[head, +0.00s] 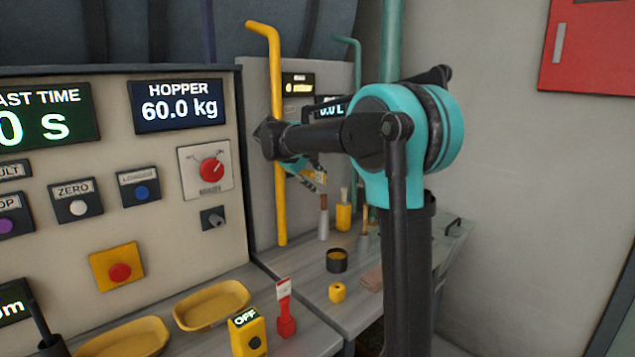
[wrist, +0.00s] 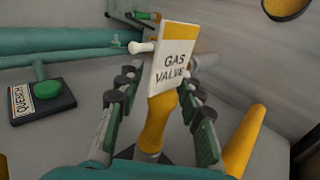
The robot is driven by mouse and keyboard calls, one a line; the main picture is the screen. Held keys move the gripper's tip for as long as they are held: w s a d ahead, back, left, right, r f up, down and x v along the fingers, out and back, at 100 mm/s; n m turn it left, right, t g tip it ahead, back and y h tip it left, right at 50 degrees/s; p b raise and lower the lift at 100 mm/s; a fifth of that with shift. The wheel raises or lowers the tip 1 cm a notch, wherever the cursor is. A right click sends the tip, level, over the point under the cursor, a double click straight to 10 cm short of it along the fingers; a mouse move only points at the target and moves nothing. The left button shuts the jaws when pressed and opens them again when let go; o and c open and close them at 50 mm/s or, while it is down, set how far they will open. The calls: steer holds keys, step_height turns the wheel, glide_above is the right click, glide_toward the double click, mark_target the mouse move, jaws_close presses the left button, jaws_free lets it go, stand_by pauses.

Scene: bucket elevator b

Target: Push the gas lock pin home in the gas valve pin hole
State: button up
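In the wrist view a white plate reading GAS VALVE (wrist: 174,62) stands on a yellow post (wrist: 160,122). A white round-headed pin (wrist: 141,47) sticks out at the plate's left edge; it may be the gas lock pin. The pin hole cannot be made out. My gripper (wrist: 158,82) is open, its two fingers apart on either side of the post and the plate's lower part, with visible gaps. In the head view my gripper (head: 312,177) is just right of the tall yellow pipe; the plate and pin cannot be made out there.
A yellow pipe (head: 275,140) rises beside my arm. The wrist view shows a green QUENCH knob (wrist: 42,92) and teal pipes (wrist: 70,52) at left. The bench below holds a dark cup (head: 337,261), a small yellow block (head: 337,293) and upright brush-like tools (head: 343,215).

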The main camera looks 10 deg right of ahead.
steer(key=v, duration=1.2)
